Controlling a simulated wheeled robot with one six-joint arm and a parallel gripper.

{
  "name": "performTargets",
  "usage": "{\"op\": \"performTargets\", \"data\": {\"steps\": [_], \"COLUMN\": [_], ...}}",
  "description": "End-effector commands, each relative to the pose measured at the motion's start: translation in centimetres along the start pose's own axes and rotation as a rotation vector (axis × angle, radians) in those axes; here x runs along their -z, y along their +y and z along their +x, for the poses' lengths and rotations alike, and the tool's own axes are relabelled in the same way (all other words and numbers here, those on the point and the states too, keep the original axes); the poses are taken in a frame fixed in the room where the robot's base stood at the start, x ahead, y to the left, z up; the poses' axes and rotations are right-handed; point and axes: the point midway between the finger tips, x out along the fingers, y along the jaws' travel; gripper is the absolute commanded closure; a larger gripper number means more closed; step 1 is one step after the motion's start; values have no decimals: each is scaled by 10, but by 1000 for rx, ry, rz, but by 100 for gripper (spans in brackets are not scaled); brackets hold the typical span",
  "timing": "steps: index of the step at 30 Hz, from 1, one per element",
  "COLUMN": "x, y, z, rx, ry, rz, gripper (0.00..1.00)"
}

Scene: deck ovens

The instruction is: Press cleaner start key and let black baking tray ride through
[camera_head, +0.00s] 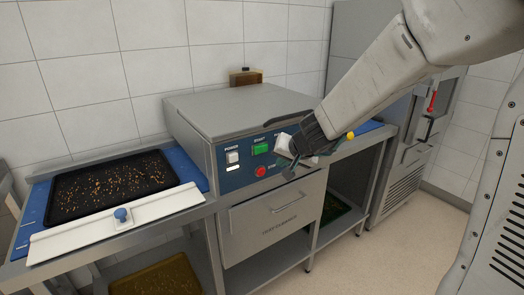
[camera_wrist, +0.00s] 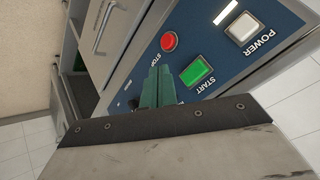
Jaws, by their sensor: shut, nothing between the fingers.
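The tray cleaner (camera_head: 262,222) stands in the middle, with a blue control panel on its front. Its green START key (camera_head: 260,149) is left of my gripper (camera_head: 290,172) in the head view. In the wrist view the START key (camera_wrist: 195,72) lies just beside my gripper (camera_wrist: 157,72), whose fingers are shut and empty. Whether the fingertips touch the panel cannot be told. The black baking tray (camera_head: 108,184), speckled with brown crumbs, lies flat on the blue infeed belt (camera_head: 192,170) left of the cleaner.
A white POWER key (camera_head: 232,157) has a bright white bar below it. The red STOP button (camera_head: 261,171) sits below START. A white guide bar with a blue knob (camera_head: 122,214) lies before the tray. A steel cabinet (camera_head: 410,150) stands right; the floor ahead is clear.

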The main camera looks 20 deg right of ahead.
Motion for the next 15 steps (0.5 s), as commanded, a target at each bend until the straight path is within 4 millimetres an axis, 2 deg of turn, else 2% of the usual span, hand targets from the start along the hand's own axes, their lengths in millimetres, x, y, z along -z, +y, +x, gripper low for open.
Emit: {"op": "performTargets", "data": {"steps": [7, 15], "x": [18, 30], "y": [-19, -31], "z": [26, 42], "rx": [0, 1], "ry": [-1, 0], "rz": [-3, -1], "gripper": [100, 100]}}
